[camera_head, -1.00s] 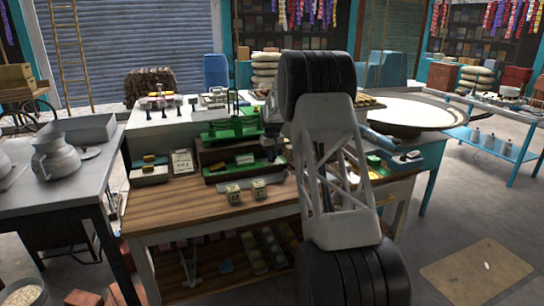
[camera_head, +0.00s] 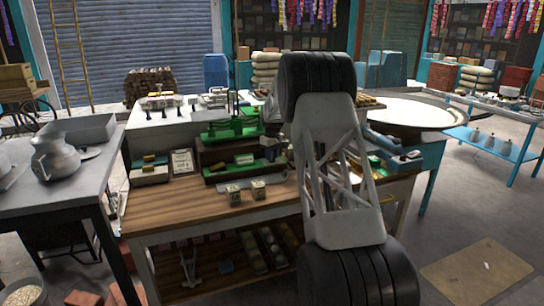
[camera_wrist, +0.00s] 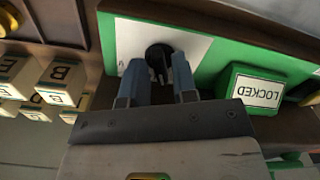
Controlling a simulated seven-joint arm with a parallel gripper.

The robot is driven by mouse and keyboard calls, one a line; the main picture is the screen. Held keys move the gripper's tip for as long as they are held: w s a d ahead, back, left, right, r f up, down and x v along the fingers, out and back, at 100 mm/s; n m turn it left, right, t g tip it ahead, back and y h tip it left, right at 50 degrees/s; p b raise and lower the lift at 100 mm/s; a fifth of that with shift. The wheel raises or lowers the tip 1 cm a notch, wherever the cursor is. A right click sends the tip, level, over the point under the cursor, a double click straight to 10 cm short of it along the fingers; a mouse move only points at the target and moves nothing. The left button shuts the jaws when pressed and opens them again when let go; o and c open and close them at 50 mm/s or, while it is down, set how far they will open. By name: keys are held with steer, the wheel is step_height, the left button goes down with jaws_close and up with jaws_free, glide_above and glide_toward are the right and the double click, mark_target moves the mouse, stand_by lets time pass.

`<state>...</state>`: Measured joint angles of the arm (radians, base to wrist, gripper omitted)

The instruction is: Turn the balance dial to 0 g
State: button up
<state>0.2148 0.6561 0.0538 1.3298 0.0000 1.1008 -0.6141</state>
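The balance (camera_head: 230,128) is a green apparatus on a dark wooden base on the workbench. In the wrist view, a round black dial (camera_wrist: 160,56) sits on a white card (camera_wrist: 190,44) on a green panel. My gripper (camera_wrist: 159,66) has its two blue fingers apart, one on each side of the dial. I cannot tell whether they touch it. The dial's marks are not readable. A green block with a LOCKED label (camera_wrist: 257,92), upside down in this view, is right of the dial. In the head view my gripper (camera_head: 271,152) is at the base's right front.
Lettered cubes (camera_wrist: 62,80) also show left of my gripper in the wrist view. A small box and card (camera_head: 181,161) stand left of the base.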

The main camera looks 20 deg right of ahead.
steer(key=shift+o, duration=0.8)
steer(key=shift+r, duration=3.85)
steer(key=shift+s+d, duration=0.15)
steer(key=shift+s, duration=0.15)
steer(key=shift+f, duration=0.1)
steer(key=shift+f, duration=3.8)
jaws_close()
